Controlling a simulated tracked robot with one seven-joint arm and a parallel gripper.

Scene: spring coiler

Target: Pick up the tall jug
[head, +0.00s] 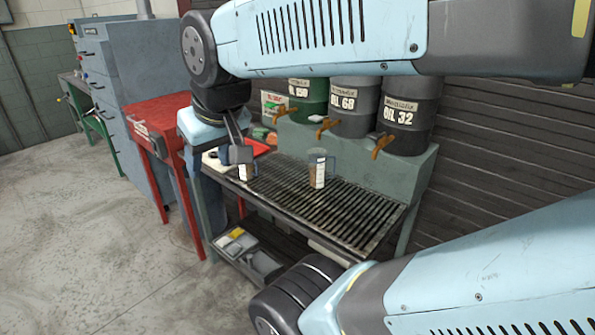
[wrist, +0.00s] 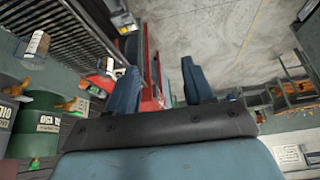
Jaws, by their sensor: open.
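A tall clear jug (head: 318,172) with brown contents, a white label and a blue handle stands upright on the slatted top of the bench (head: 345,212). In the wrist view it seems to be the jug (wrist: 37,45) at the upper left, over the slats. A second, smaller-looking vessel with a white label (head: 246,172) stands to its left, partly hidden by my gripper. My gripper (head: 238,145) is open and empty, above and left of the tall jug and apart from it. Its two fingers (wrist: 160,85) stand wide apart in the wrist view.
Oil drums (head: 405,115) with orange taps (head: 383,146) stand on a raised shelf behind the slats. A red cart (head: 155,115) stands left of the bench. A lower shelf holds a grey tray (head: 238,242). Open concrete floor (head: 90,240) lies at the left.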

